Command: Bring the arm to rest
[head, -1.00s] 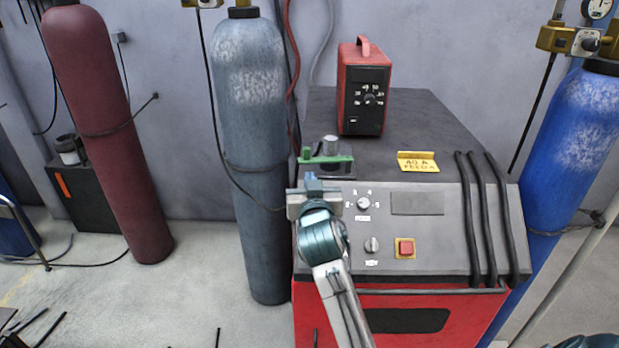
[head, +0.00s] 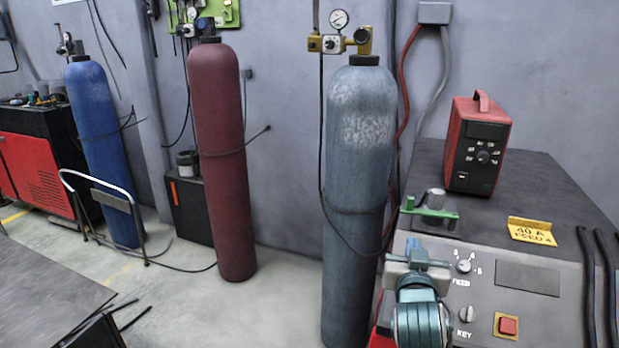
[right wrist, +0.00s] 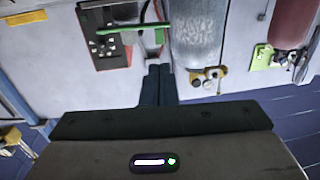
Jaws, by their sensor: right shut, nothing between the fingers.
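My right gripper (head: 413,246) is shut and empty. In the head view it is in front of the upper left part of the welding machine's panel (head: 527,279), just below the green bar (head: 430,212) in the picture. The right wrist view shows its two dark fingers (right wrist: 157,72) together, with nothing between them. I cannot tell how far the fingertips are from the machine. My left gripper is not in view.
A small red box (head: 478,145) and a yellow "40 A" card (head: 532,231) are on the machine. A grey cylinder (head: 356,170) stands left of it, then a maroon cylinder (head: 222,150) and a blue one (head: 103,150). A grey tabletop (head: 45,290) is at lower left.

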